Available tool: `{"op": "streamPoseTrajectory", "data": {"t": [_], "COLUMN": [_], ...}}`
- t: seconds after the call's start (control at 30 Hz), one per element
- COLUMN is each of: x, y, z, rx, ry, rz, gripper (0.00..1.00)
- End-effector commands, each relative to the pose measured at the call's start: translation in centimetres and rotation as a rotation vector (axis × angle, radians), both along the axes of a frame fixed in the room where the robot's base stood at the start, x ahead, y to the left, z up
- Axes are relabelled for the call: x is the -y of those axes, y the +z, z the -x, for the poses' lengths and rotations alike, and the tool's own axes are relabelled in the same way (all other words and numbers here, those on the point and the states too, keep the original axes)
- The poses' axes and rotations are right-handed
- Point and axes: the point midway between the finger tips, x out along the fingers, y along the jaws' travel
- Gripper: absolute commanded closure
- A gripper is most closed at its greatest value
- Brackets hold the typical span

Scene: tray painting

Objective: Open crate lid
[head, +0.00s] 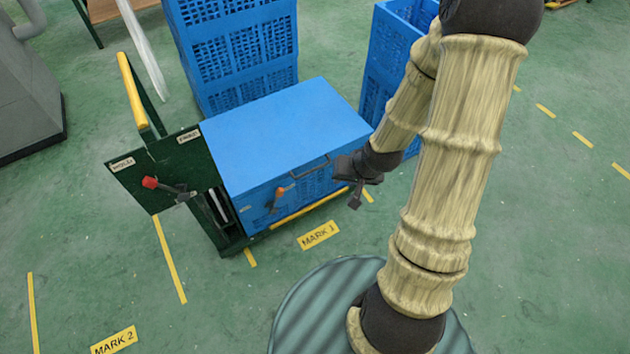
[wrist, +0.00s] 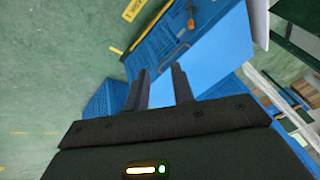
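The blue crate (head: 285,198) sits on a dark green trolley, its flat blue lid (head: 275,125) lying closed on top. A dark bar handle (head: 310,168) is on the front side near the lid's edge. An orange latch (head: 279,195) is on the front wall; whether it is fastened I cannot tell. My gripper (head: 354,200) is just right of the crate's front right corner, apart from the handle. In the wrist view its two fingers (wrist: 160,86) are apart with nothing between them. The lid (wrist: 222,55) and the orange latch (wrist: 191,23) show beyond them.
The trolley has a yellow push bar (head: 132,90) and a green panel with a red-knobbed lever (head: 150,183) at left. Blue crates (head: 235,50) stand behind, and another (head: 385,70) stands at right rear. Floor around the "MARK 1" label (head: 319,235) is clear.

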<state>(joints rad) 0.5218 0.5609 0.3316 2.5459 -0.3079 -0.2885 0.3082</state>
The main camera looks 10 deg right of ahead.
Motion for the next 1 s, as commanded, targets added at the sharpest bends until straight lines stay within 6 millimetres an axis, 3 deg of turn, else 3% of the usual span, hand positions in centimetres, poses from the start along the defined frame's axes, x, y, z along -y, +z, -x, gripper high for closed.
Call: {"op": "streamPoseTrajectory", "data": {"t": [0.03,0.1,0.3,0.5,0.73,1.0], "x": [0.0,-0.1,-0.7,-0.9,0.4,2.5], "y": [-3.6,-6.3,-13.0,-18.2,-22.2,-22.9], "z": [-0.2,-0.6,-2.0,-3.6,-5.6,-6.8], "rx": [0.011,0.036,0.127,0.244,0.413,0.56], "ry": [-0.027,-0.061,-0.176,-0.322,-0.518,-0.663], "rz": [-0.043,-0.102,-0.295,-0.515,-0.788,-0.988], "gripper": [0.75,0.75,0.75,0.75,0.75,0.75]}}
